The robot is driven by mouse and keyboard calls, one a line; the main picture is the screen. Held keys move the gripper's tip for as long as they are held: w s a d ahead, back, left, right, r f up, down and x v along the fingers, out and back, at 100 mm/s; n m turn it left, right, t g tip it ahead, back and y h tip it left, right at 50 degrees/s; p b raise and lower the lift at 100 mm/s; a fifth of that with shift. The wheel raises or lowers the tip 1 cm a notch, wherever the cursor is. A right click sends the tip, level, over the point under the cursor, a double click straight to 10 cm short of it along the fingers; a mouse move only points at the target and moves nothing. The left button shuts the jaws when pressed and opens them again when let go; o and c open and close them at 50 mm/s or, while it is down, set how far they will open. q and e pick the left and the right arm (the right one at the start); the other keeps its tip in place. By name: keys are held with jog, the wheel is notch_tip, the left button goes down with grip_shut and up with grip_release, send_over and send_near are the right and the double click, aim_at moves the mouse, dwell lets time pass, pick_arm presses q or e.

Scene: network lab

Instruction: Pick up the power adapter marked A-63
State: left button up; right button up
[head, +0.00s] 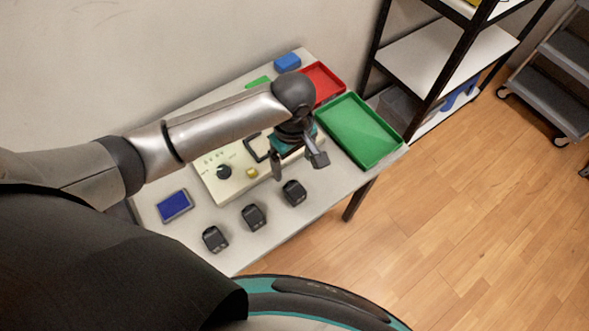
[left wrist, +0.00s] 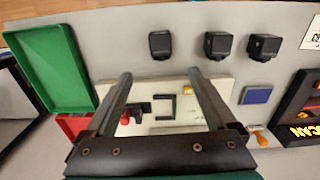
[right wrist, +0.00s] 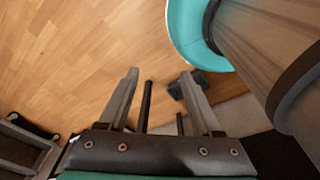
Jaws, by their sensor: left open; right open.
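Three black power adapters stand in a row along the near side of the table: a left one (head: 215,238), a middle one (head: 253,216) and a right one (head: 294,192). They also show at the top of the left wrist view (left wrist: 160,45). Their markings are too small to read, so I cannot tell which is A-63. My left gripper (head: 298,165) is open and empty, above the table near the right adapter and apart from it. My right gripper (right wrist: 160,74) is open and empty, with wooden floor behind it, away from the adapters.
A cream control panel (head: 212,182) with a black knob, yellow button and black handle lies behind the adapters. A green tray (head: 390,157), red tray (head: 334,84), blue block (head: 287,62) and blue pad (head: 174,205) share the table. A shelf rack (head: 420,58) stands at right.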

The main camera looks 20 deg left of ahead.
pick_arm(q)
jog(key=b, duration=0.2)
send_over(294, 188)
notch_tip(294, 188, down, 6)
jog(key=shift+s+f, duration=0.1)
jog(key=shift+f, duration=0.05)
notch_tip(294, 188, down, 3)
jog(key=shift+r, duration=0.1)
jog(key=shift+f+b, duration=0.35)
jog(key=shift+f, duration=0.45)
notch_tip(294, 188, down, 4)
jog(key=shift+a+r+b, duration=0.1)
jog(key=shift+b, duration=0.7)
jog(key=shift+f, duration=0.3)
pick_arm(e)
jog(key=s+d+f, duration=0.1)
jog(key=s+f, duration=0.3)
jog(key=shift+s+f+g, duration=0.15)
jog(key=shift+f+g, duration=0.25)
jog(key=shift+d, duration=0.1)
